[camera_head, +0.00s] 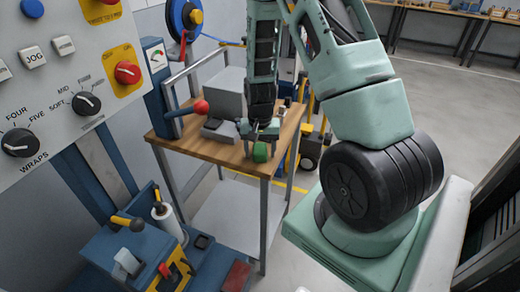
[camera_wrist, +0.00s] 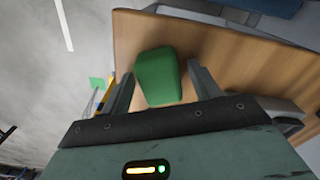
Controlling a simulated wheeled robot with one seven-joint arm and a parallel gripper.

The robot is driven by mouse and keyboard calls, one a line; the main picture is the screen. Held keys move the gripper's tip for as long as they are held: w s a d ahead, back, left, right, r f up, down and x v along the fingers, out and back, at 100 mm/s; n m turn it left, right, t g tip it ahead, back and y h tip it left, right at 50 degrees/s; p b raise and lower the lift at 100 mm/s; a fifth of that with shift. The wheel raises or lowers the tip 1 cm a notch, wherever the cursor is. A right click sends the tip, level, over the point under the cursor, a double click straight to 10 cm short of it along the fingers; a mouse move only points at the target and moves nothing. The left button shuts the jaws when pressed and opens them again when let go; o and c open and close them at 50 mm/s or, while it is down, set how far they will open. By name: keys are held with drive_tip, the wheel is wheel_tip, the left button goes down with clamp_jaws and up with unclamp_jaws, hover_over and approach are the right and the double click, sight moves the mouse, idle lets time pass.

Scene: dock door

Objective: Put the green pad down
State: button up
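The green pad (camera_wrist: 158,76) is a rounded block. In the wrist view it lies between the two fingers of my gripper (camera_wrist: 160,72), with a narrow gap visible on each side. My gripper looks open around it. In the head view the green pad (camera_head: 260,152) shows just below my gripper (camera_head: 259,134), at the front edge of the wooden tabletop (camera_head: 215,150). The fingers partly cover its top. I cannot tell for sure whether its underside touches the wood.
A control panel (camera_head: 60,60) with knobs and blue equipment (camera_head: 130,250) are at the left. A small green patch (camera_wrist: 96,82) shows beyond the table edge.

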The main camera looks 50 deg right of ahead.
sight(260, 148)
wheel_tip(260, 148, up, 12)
drive_tip(key=s+a+r+n+y, duration=0.1)
drive_tip(key=a+r+n, duration=0.15)
drive_tip(key=a, duration=0.65)
drive_tip(key=s+a+r+n, duration=0.15)
drive_tip(key=a+n, duration=0.25)
drive_tip(key=a, duration=0.5)
drive_tip(key=s+a+r+n, duration=0.1)
drive_tip(key=s+a+n, duration=0.4)
drive_tip(key=s+a, duration=0.2)
drive_tip(key=s+a+r+n, duration=0.2)
drive_tip(key=s+a+n, duration=0.4)
drive_tip(key=s+a, duration=0.2)
drive_tip(key=shift+s+a+r+b, duration=0.15)
drive_tip(key=shift+a+r+b, duration=0.15)
drive_tip(key=shift+a, duration=0.05)
